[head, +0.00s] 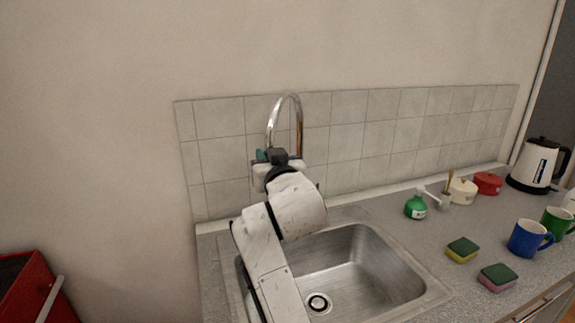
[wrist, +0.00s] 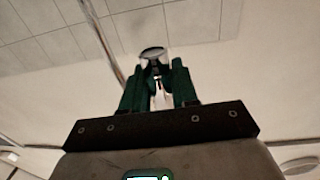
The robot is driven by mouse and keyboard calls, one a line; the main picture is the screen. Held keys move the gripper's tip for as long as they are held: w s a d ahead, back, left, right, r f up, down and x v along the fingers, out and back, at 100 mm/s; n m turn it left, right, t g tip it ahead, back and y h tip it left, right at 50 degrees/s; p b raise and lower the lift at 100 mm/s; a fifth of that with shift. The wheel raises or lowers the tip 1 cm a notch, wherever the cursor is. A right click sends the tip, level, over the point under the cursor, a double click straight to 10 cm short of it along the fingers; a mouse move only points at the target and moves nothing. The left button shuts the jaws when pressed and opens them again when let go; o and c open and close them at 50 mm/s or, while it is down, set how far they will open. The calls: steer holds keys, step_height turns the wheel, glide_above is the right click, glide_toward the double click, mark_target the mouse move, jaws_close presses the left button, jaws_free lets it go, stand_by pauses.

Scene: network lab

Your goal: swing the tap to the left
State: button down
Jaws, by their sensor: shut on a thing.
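The tap (head: 298,112) is a tall chrome gooseneck that rises behind the sink and arches over to the left. Its spout comes down to my gripper (head: 268,156) in the head view. In the wrist view the green fingers of my gripper (wrist: 157,86) are shut on the spout end (wrist: 152,53), which shows as a chrome piece between the fingertips. The tap's upright pipe (wrist: 104,40) runs at the left of that view.
The steel sink (head: 385,262) lies below my arm and looks empty. On the counter to the right are a green soap bottle (head: 415,207), two sponges (head: 462,250), a blue mug (head: 527,238), a green mug (head: 556,221) and a kettle (head: 537,165). A tiled wall (head: 390,125) stands close behind the tap.

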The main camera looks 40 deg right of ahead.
steer(key=shift+w+a, duration=0.6)
steer(key=shift+w, duration=0.3)
steer(key=c, duration=1)
jaws_free()
steer(key=b+v, duration=0.2)
steer(key=v, duration=0.8)
steer(key=shift+s+a, duration=0.15)
steer(key=shift+s, duration=0.25)
